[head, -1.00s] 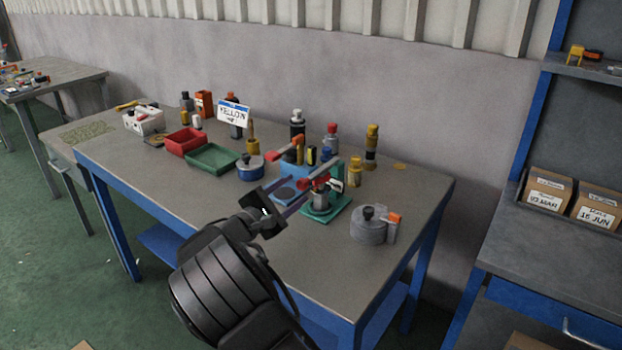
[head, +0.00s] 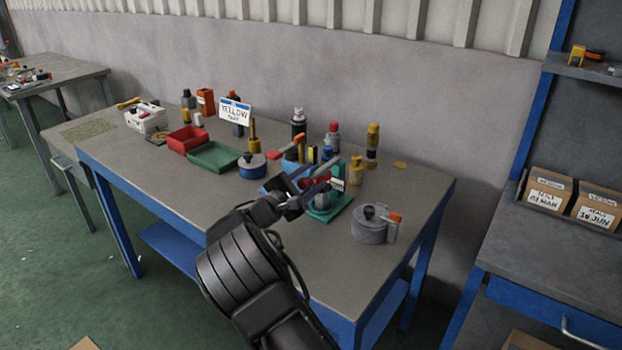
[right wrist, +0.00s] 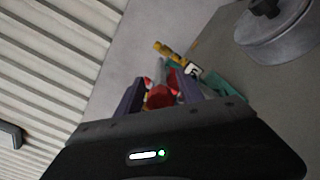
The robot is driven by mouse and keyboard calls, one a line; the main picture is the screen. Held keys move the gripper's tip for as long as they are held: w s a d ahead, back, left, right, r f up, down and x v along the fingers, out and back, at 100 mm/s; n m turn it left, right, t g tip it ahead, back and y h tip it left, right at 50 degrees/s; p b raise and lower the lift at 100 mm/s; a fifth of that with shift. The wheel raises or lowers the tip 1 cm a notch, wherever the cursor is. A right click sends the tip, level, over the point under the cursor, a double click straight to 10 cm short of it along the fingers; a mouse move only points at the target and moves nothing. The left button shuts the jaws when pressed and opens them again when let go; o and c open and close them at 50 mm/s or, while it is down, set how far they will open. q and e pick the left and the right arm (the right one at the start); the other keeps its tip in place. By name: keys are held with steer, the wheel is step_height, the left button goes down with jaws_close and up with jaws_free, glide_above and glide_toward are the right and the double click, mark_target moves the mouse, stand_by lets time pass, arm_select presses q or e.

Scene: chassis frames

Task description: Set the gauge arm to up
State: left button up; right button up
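A green-based fixture (head: 342,205) with a grey body (head: 322,200), a red arm (head: 318,181) and a small white tag (head: 338,184) stands near the table's front right; I take it for the gauge. My right gripper (head: 300,182) is at its left and hides part of it. In the right wrist view, my right gripper (right wrist: 160,92) has its fingers apart, with the red arm (right wrist: 160,98) showing between them. I cannot tell whether either finger touches it. The arm's exact tilt is partly hidden. My left gripper is not in view.
A blue fixture (head: 275,185) with an orange-tipped arm stands close behind. A grey round canister (head: 369,229) is to the right. Bottles and a yellow-capped post (head: 372,143) stand behind. Red (head: 188,139) and green (head: 213,157) trays lie left. The table's front left is clear.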

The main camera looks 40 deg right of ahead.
jaws_close()
stand_by(1.2)
